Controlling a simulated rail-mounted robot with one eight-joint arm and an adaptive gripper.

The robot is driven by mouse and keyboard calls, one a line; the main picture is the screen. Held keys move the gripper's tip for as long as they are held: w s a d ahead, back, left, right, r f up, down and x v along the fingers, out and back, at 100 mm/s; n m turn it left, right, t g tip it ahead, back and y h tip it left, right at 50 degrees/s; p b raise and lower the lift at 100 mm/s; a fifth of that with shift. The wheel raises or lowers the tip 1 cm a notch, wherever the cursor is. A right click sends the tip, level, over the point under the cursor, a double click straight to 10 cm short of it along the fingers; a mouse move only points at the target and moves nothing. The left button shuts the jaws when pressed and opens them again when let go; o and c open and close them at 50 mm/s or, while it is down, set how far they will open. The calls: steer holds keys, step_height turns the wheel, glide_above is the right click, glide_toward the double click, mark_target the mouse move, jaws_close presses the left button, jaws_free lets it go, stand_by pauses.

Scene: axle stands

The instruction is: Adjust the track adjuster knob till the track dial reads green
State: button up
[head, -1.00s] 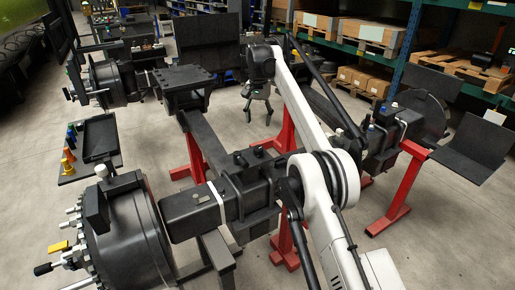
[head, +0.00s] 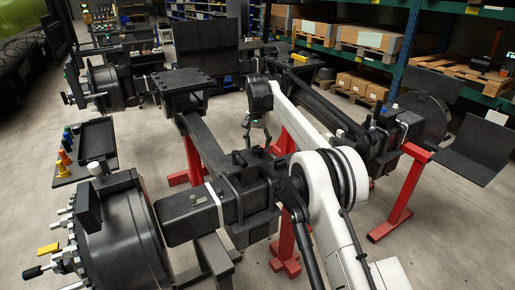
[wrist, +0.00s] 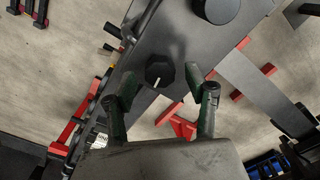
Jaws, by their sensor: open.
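A dark, many-sided knob (wrist: 160,71) with a short white mark on its near side shows in the wrist view, on a grey beam top. It lies between and just beyond the fingertips of my gripper (wrist: 162,82), whose fingers are spread apart and touch nothing I can see. In the head view my gripper (head: 257,130) hangs fingers-down just above and behind the dark axle housing (head: 247,195), near small black parts on its top. I cannot tell there which one is the knob. I cannot make out the track dial or its colour in either view.
A larger round black part (wrist: 216,8) stands on the same beam, farther off. Red stands (head: 285,240) hold the axle frame. A large black drum (head: 122,235) with fittings is at front left. A black tray (head: 97,142) and shelves with boxes (head: 370,38) lie beyond.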

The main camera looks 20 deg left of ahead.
steer(key=shift+f, duration=0.65)
steer(key=c, duration=1.1)
steer(key=shift+c, duration=0.2)
